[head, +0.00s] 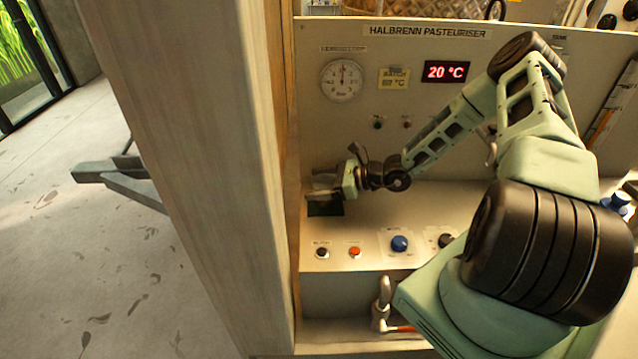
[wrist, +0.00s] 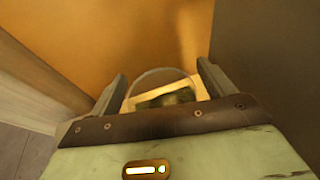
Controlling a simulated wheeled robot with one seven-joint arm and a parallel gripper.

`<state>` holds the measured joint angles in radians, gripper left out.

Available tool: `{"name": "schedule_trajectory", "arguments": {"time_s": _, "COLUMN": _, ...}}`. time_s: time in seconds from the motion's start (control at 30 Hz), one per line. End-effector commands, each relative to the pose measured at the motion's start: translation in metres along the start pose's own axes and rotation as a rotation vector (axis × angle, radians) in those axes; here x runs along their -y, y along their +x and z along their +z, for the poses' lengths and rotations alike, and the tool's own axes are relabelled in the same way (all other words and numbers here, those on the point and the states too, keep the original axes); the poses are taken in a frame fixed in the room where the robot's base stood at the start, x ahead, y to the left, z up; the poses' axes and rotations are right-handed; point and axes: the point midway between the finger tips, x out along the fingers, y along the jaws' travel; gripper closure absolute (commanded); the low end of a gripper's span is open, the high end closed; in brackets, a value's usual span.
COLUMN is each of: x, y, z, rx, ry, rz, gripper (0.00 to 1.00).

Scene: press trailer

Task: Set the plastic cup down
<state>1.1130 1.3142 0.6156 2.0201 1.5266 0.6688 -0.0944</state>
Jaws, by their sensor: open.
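The clear plastic cup (wrist: 150,77) shows in the wrist view as a see-through round rim. It is between the two fingers of my gripper (wrist: 161,73), which are apart on either side of it. Through the cup I see a pale-edged dark square. In the head view my gripper (head: 320,190) is at the left end of the pasteuriser's ledge, low over a dark green pad (head: 325,209). The cup is faint there among the fingers. Whether its base rests on the pad is hidden, and I cannot tell whether a finger touches it.
The pasteuriser panel (head: 350,120) stands behind, with a gauge (head: 341,81) and a 20 °C display (head: 445,72). A wooden post (head: 215,150) is close on the left. A black button (head: 322,252), an orange button (head: 355,251) and a blue knob (head: 399,243) sit in front. A tap (head: 382,300) is below.

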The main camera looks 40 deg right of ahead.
Motion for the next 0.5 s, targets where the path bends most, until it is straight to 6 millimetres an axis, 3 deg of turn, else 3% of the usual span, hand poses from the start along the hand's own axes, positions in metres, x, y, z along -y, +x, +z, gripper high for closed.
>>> {"name": "schedule_trajectory", "arguments": {"time_s": 0.17, "x": 0.002, "y": -0.019, "z": -0.001, "rx": -0.002, "ry": -0.003, "rz": -0.004, "gripper": 0.18}}
{"name": "schedule_trajectory", "arguments": {"time_s": 0.5, "x": 0.001, "y": -0.089, "z": -0.001, "rx": -0.003, "ry": -0.002, "rz": -0.004, "gripper": 0.18}}
